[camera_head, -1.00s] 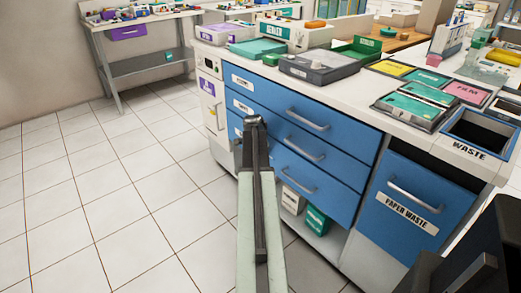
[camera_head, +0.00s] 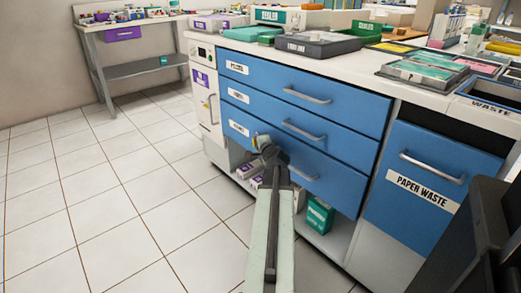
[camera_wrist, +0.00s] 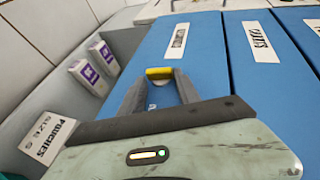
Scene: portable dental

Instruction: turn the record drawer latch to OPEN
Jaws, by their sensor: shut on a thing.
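The blue drawer unit (camera_head: 300,112) has three closed drawers with white labels and metal handles. The record drawer latch appears to be the small knob (camera_wrist: 158,73) with a yellow top and pale underside on the lowest drawer (camera_head: 335,182). My gripper (camera_wrist: 160,84) is shut on this latch, a finger on each side. In the head view my gripper (camera_head: 266,148) is at the lowest drawer's front, right of its label (camera_head: 239,128), with a bit of yellow at its tip. The latch's marks and its turned position cannot be read.
A paper waste drawer (camera_head: 425,185) stands to the right. Boxes lie on the shelf below the drawers, including a green box (camera_head: 319,214) and purple-white boxes (camera_wrist: 95,70). Trays and a sealer box (camera_head: 290,18) crowd the countertop. The tiled floor (camera_head: 120,200) to the left is clear.

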